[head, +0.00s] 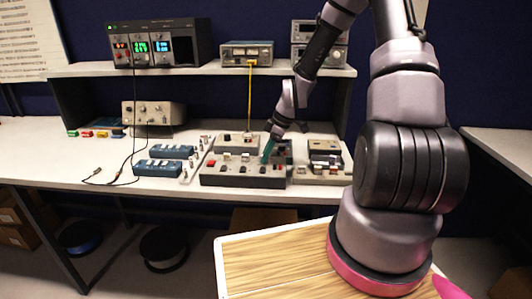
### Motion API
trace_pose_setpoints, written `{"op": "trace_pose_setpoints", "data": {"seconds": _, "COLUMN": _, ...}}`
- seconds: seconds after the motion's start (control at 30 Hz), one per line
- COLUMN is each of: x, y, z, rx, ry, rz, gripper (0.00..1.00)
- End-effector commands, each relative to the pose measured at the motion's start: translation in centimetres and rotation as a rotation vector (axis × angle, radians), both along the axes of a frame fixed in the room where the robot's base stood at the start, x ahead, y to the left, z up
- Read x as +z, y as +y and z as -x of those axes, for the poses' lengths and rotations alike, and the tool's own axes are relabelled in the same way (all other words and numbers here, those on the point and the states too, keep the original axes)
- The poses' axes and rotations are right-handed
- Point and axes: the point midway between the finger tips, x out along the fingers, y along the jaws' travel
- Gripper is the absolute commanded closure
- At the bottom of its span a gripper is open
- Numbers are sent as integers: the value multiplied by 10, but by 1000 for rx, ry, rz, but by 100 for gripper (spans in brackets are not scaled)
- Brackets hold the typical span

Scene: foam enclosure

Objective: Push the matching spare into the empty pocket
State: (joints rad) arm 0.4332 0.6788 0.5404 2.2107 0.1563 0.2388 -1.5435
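My gripper (267,154), with teal fingers, points down over a grey block-like enclosure (238,180) on the workbench. The enclosure's top carries several small red, black and white parts. The fingertips are at or just above its top, right of the middle; I cannot tell whether they touch it. The fingers are too small to show whether they are open or hold anything. I cannot make out an empty pocket or which small part is the matching spare. Small loose pieces lie right of the enclosure, near a dark-and-tan device (325,150).
Two blue boxes (158,168) and a row of small metal parts (196,157) lie left of the enclosure. A yellow cable (250,95) hangs from a meter (246,54) on the shelf behind. Black leads (112,178) lie at left. The bench's left front is fairly clear.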

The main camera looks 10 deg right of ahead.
Motion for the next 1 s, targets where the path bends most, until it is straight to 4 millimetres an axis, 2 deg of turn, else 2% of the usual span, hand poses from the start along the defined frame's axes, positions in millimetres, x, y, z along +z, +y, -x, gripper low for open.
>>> {"op": "trace_pose_setpoints", "data": {"seconds": 0.3, "x": 1, "y": 0, "z": 0, "rx": 0, "ry": -1, "rz": 0, "gripper": 49}}
{"op": "trace_pose_setpoints", "data": {"seconds": 0.43, "x": 8, "y": -4, "z": 0, "rx": -2, "ry": -3, "rz": 0, "gripper": 49}}
{"op": "trace_pose_setpoints", "data": {"seconds": 0.8, "x": 73, "y": -30, "z": 9, "rx": -5, "ry": -3, "rz": 1, "gripper": 49}}
{"op": "trace_pose_setpoints", "data": {"seconds": 1.0, "x": 95, "y": -38, "z": 12, "rx": -2, "ry": -1, "rz": 0, "gripper": 49}}
